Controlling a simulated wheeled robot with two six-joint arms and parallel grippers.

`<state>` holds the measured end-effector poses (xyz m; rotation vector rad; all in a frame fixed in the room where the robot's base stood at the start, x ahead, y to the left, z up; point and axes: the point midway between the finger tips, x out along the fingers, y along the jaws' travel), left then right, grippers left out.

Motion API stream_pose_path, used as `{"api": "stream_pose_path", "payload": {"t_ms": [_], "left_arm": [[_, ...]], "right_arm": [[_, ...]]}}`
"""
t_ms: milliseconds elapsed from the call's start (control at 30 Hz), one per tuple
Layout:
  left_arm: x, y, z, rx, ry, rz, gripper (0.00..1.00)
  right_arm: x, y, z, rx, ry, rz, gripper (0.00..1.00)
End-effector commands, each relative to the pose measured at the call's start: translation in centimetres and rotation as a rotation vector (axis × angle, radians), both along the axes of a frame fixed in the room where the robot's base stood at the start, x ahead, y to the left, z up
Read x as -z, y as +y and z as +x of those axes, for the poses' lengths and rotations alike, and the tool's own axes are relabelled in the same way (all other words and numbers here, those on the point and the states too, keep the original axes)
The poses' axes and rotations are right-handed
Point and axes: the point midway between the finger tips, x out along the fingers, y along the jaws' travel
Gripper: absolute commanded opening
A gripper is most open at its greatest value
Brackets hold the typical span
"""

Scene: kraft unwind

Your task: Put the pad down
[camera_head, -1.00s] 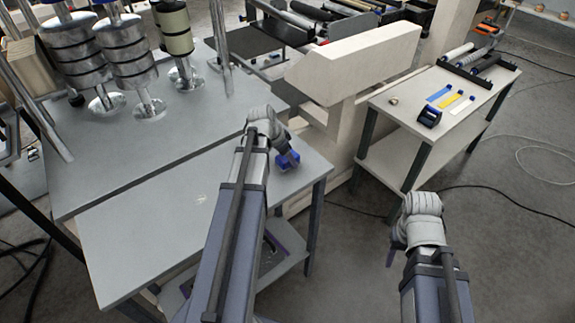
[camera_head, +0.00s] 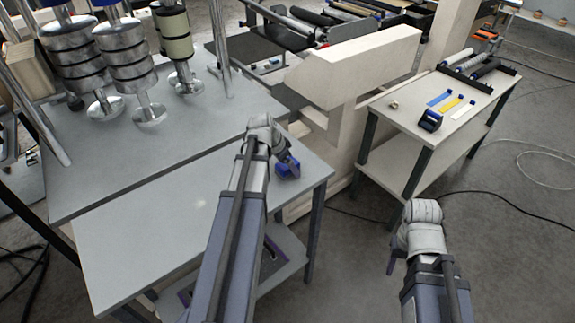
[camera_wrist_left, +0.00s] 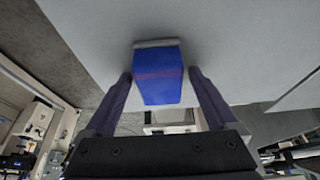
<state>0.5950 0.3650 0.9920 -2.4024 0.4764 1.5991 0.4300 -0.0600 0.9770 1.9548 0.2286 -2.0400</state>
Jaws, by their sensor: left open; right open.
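The pad (camera_wrist_left: 157,78) is a blue block with a pale grey edge at its far end. In the left wrist view it stands between the two fingers of my left gripper (camera_wrist_left: 160,88), with a narrow gap on each side. Its grey end appears to rest against the grey table top. In the head view the pad (camera_head: 287,168) is a small blue shape near the table's right corner, partly covered by my left gripper (camera_head: 291,163). My right gripper (camera_head: 392,262) hangs over the floor at the right, holding nothing I can see; its fingers are mostly hidden.
The grey table (camera_head: 150,235) is clear around the pad. Metal rollers (camera_head: 125,60) stand at the back left. A beige machine frame (camera_head: 350,70) rises behind the table corner. A side table (camera_head: 395,115) at right holds a blue-black dispenser (camera_head: 430,121) and coloured strips (camera_head: 450,105).

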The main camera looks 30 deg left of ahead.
Motion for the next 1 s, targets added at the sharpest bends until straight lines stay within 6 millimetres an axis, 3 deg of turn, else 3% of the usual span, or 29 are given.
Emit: {"api": "stream_pose_path", "payload": {"t_ms": [367,1000], "left_arm": [[-1.8,0.1,-0.5,-0.001,0.0,0.0,0.92],[-10.7,1.6,-3.9,-0.001,0.0,0.0,0.92]], "right_arm": [[-1.8,0.0,0.0,0.0,0.0,0.0,0.5],[-10.7,0.0,0.0,0.006,0.0,0.002,0.5]]}}
